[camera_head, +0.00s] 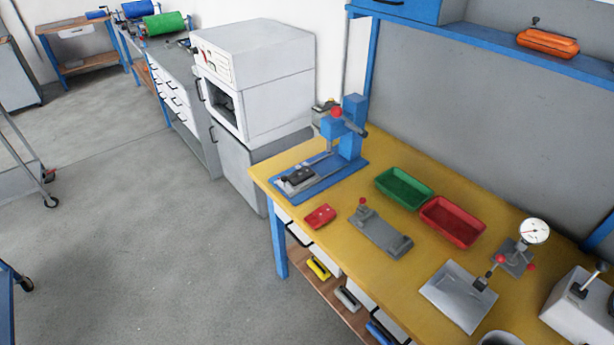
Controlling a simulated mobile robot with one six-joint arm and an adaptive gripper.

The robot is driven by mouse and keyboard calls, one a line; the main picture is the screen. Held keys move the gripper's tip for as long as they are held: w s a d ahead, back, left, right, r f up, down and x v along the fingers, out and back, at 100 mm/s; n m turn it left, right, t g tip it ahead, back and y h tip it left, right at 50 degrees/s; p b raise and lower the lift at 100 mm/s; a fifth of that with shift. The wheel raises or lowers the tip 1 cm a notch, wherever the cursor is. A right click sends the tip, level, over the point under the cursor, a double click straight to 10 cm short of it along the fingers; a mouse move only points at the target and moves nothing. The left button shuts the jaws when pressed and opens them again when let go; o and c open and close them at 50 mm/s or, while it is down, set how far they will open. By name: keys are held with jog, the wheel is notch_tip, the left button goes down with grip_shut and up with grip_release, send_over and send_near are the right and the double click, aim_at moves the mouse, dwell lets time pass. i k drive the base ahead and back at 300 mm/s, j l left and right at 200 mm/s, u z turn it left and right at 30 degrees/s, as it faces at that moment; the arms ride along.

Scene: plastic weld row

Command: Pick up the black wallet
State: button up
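No thing in the head view can be made out for certain as the black wallet. A small dark, flat item (300,177) lies on the base of the blue press (337,176) at the left end of the yellow bench (442,243); it is too small to tell whether it is a wallet or part of the press. A small flat red item (320,215) lies near the bench's front edge. My gripper is not in view.
A green tray (404,188), a red tray (452,221), a grey fixture (380,234) and a dial gauge stand (516,258) are on the bench. A white oven (255,80) stands behind its left end. The floor (150,240) at left is mostly clear.

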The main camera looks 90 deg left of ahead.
aim_at(303, 174)
jog(key=u, duration=3.05)
jog(key=z, duration=0.25)
jog(key=i+j+z, duration=0.45)
jog(key=z, duration=0.15)
jog(key=i+j+z, duration=0.15)
jog(key=j+z, duration=0.15)
jog(key=i+j+z, duration=0.15)
jog(key=j+z, duration=0.15)
jog(key=j, duration=0.15)
jog(key=i+j+z, duration=0.1)
jog(key=j+z, duration=0.15)
jog(key=j, duration=0.15)
jog(key=i+j, duration=0.1)
jog(key=j, duration=0.4)
jog(key=i+j, duration=0.1)
jog(key=j, duration=0.4)
jog(key=i+j+z, duration=0.1)
jog(key=j, duration=0.4)
jog(key=i+j, duration=0.1)
jog(key=j, duration=0.4)
